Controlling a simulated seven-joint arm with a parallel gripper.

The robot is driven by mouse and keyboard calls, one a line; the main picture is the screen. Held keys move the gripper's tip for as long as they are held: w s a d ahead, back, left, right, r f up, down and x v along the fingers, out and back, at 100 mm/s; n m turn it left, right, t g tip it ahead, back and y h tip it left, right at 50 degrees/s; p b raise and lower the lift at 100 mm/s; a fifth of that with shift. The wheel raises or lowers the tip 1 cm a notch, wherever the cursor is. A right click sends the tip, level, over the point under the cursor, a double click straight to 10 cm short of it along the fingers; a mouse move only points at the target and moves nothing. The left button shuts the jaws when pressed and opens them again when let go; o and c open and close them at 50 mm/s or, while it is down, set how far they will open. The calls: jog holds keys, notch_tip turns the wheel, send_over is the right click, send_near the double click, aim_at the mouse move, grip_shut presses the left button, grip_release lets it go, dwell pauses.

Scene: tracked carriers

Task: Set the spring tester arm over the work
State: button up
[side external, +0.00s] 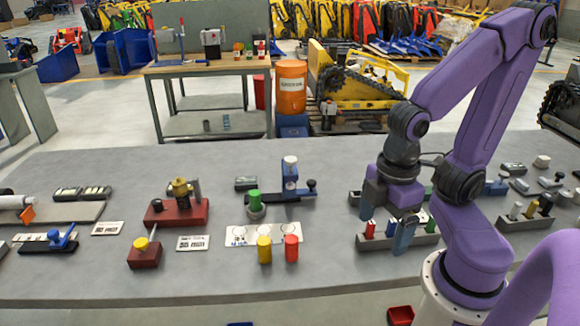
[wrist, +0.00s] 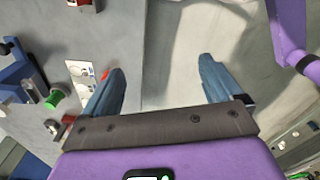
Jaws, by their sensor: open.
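What looks like the spring tester is a blue post (side external: 290,182) with a white top, on a dark blue base running right to a dark knob (side external: 311,186). A green cylinder (side external: 255,199) stands upright on a grey round base at its left. In the wrist view a blue part (wrist: 18,72) and the green cylinder (wrist: 54,95) show at the left edge. Which piece is the tester arm, I cannot tell. My gripper (side external: 386,232) is open and empty, well right of the tester, by a tray of coloured pieces; its spread fingers (wrist: 160,70) show in the wrist view.
A white card (side external: 240,236) lies in front of the tester, with yellow (side external: 264,250) and red (side external: 291,248) cylinders at its front edge. Dark red fixtures (side external: 180,211) stand left. A grey tray (side external: 372,243) of small cylinders is by my gripper. Bare bench lies between.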

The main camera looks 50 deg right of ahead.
jog(key=c, duration=0.6)
jog(key=shift+w+a+r+m, duration=0.1)
jog(key=shift+w+a+m, duration=0.05)
jog(key=shift+w+m, duration=0.25)
jog(key=shift+c, duration=0.3)
jog(key=w+r+m+g, duration=0.1)
jog(key=w+r+m, duration=0.1)
jog(key=w+m, duration=0.6)
jog(key=m+y, duration=0.3)
jog(key=m, duration=1.2)
send_over(312, 182)
jog(key=s+a, duration=0.2)
jog(key=a, duration=0.4)
jog(key=w+d+m+y, duration=0.1)
jog(key=w+d+m, duration=0.1)
jog(key=d+m, duration=0.8)
jog(key=a+f+n, duration=0.1)
jog(key=f, duration=0.4)
jog(key=a+f+n, duration=0.1)
jog(key=f, duration=0.4)
jog(key=a+f+n, duration=0.1)
jog(key=f, duration=0.5)
jog(key=shift+w+a+t, duration=0.1)
jog(key=shift+t, duration=0.3)
